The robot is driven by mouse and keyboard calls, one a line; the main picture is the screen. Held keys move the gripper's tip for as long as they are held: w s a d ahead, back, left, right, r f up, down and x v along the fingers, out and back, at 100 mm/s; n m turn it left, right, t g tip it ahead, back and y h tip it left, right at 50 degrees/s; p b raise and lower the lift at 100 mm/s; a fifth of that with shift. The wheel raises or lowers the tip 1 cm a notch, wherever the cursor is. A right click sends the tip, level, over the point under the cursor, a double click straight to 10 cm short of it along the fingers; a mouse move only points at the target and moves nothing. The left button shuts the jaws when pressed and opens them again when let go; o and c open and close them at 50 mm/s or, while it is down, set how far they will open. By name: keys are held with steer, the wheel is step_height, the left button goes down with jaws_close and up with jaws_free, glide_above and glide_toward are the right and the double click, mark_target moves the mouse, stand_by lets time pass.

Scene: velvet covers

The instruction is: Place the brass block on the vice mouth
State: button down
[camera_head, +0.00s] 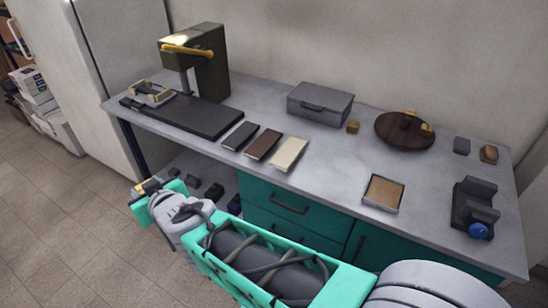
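The vice (473,207) is dark grey with a blue knob and stands at the right end of the bench. Its mouth lies between two upright jaws, and I see nothing in it. A small brass block (353,127) sits on the bench beside the grey case. More brass-coloured pieces (426,129) are on the round wooden board (391,137); I cannot tell their exact shapes. My gripper (147,188) is at the lower left, in front of the bench and far from the vice and the brass block. A yellowish bit shows at its tip; whether it holds anything is unclear.
A dark press with a yellow handle (187,50) stands at the back left. Three flat covers (263,145) lie mid-bench. A grey case (320,104) stands behind, a cork-filled tray (383,193) near the front edge. The bench between is clear.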

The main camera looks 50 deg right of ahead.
steer(key=s+d+f+m+g+h+b, duration=0.2)
steer(key=s+d+m+h+b, duration=0.15)
steer(key=d, duration=0.85)
steer(key=s+d+f+m+g+h+b, duration=0.2)
steer(key=s+d+m+h, duration=0.2)
steer(key=d, duration=0.8)
steer(key=s+d+f+m+g+h+b, duration=0.3)
steer(key=s+d+m+g, duration=0.4)
steer(key=s+d, duration=0.75)
steer(key=h, duration=0.1)
glide_above(315, 169)
steer(key=f, duration=0.7)
steer(key=shift+s+a+f+b, duration=0.15)
steer(key=shift+a+f+b, duration=0.1)
steer(key=shift+b, duration=0.15)
steer(key=shift+d+f, duration=0.2)
steer(key=shift+w+d+f, duration=0.1)
steer(key=shift+f, duration=0.75)
steer(key=shift+w+d+f, duration=0.1)
steer(key=shift+f, duration=0.75)
